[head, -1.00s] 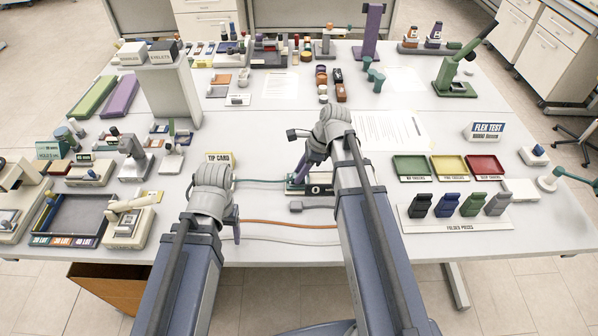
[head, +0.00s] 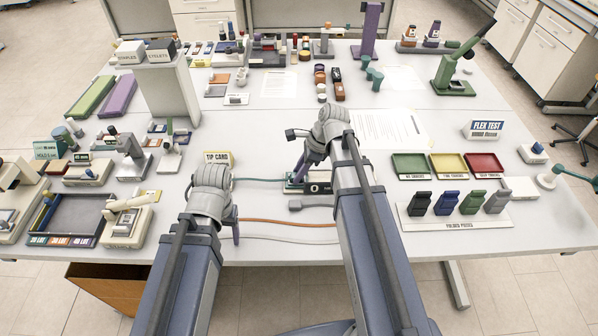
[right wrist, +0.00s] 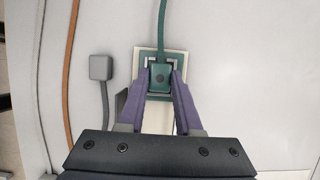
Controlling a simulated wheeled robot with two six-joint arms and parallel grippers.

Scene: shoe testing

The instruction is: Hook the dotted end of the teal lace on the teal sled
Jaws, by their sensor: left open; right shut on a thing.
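The teal lace (head: 262,180) runs from the tip card side toward my right gripper (head: 301,176). In the right wrist view my right gripper (right wrist: 160,80) is shut on the lace's teal end block (right wrist: 160,76), which shows a dark dot. The block is over a pale plate with a dark teal square outline (right wrist: 148,62); I cannot tell whether it touches. In the head view a dark teal sled with an "O" label (head: 319,189) sits under this gripper, partly hidden. My left gripper (head: 236,228) is open and empty near the left ends of the laces.
An orange lace (head: 278,222) and a grey lace (head: 285,240) lie nearer the front edge. A grey lace end (head: 308,204) lies close to the sled. The tip card (head: 217,157) stands behind my left gripper. Folded pieces (head: 460,209) and coloured trays (head: 447,166) stand at right.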

